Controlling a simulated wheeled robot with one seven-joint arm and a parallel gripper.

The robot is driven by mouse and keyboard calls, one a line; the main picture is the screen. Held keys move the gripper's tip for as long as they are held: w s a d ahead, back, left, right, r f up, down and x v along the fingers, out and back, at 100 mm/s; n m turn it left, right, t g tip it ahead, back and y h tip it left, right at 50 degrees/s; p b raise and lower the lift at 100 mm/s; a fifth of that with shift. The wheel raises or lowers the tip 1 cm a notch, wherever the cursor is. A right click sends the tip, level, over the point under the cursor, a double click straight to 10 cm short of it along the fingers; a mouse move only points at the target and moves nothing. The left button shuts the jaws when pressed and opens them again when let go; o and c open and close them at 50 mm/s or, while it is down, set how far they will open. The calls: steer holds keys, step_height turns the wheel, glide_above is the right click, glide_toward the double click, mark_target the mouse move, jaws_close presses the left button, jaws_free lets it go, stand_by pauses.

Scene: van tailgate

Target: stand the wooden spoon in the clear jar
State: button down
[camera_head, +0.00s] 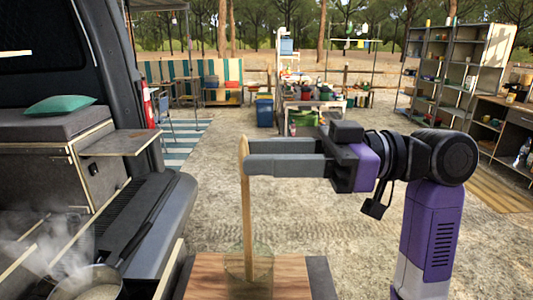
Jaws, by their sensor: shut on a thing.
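The wooden spoon (246,225) is upright in the head view, its upper end between the fingertips of my gripper (246,160). My gripper reaches in from the right and is shut on the spoon. The clear jar (262,268) stands on a wooden board at the bottom middle. The spoon's lower part overlaps the jar in the picture and seems to be within its outline. I cannot tell whether the spoon touches the jar's bottom.
The wooden board (205,277) has a dark edge at its right. At left are the van's tailgate (150,225) and a steaming pan (95,282). Shelves (440,75) and a crowded table (318,103) stand farther back. Open sandy ground (330,220) lies between.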

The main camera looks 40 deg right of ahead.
steer(key=c, duration=0.9)
jaws_free()
steer(key=shift+o, duration=0.2)
steer(key=b+v, duration=0.1)
steer(key=v, duration=0.6)
steer(key=shift+s+d, duration=0.25)
steer(key=shift+d, duration=0.1)
